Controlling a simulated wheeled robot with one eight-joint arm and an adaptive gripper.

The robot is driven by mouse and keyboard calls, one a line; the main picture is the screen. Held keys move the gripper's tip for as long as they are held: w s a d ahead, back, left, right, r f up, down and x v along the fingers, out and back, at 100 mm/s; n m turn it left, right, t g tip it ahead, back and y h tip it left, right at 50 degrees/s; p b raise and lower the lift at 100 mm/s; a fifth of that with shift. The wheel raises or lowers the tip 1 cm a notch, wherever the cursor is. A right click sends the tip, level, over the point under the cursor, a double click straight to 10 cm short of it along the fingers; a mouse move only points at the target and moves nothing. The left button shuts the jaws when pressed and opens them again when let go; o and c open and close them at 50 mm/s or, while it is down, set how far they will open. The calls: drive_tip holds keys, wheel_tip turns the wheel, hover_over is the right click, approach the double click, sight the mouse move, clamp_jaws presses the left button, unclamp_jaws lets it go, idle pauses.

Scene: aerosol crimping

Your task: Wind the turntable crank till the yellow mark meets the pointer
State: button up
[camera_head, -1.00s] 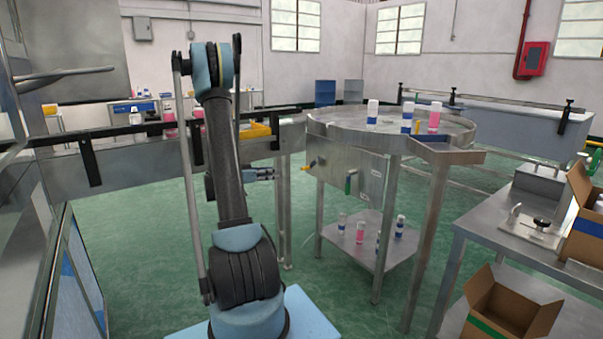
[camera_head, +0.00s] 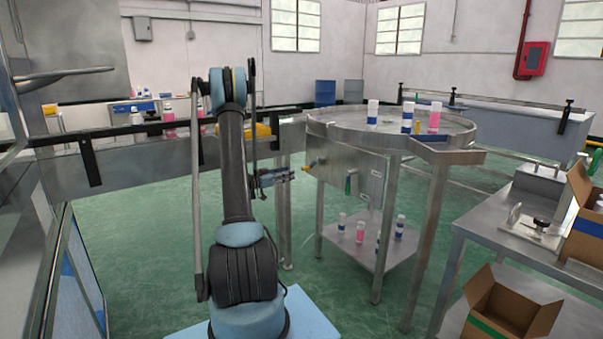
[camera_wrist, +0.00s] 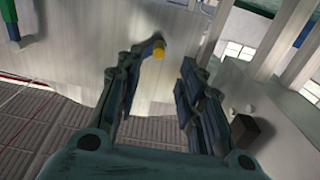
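The round metal turntable (camera_head: 345,130) stands right of my arm. My gripper (camera_head: 290,174) is left of the knob and slightly lower. In the wrist view my gripper (camera_wrist: 172,62) is open, with nothing between its fingers. A small yellow spot (camera_head: 417,127) shows beside the bottles on the turntable; I cannot tell if it is the mark. I cannot make out the pointer.
White-blue bottles (camera_head: 407,118) and a pink bottle (camera_head: 434,118) stand on the turntable. A green handle (camera_head: 350,183) is on the panel right of the knob. Several bottles stand on the lower shelf (camera_head: 360,252). A conveyor (camera_head: 150,158) runs behind my arm.

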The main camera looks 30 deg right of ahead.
sight(303, 169)
drive_tip(key=d, duration=0.9)
drive_tip(key=shift+w+d, duration=0.35)
drive_tip(key=shift+d, duration=0.05)
clamp_jaws()
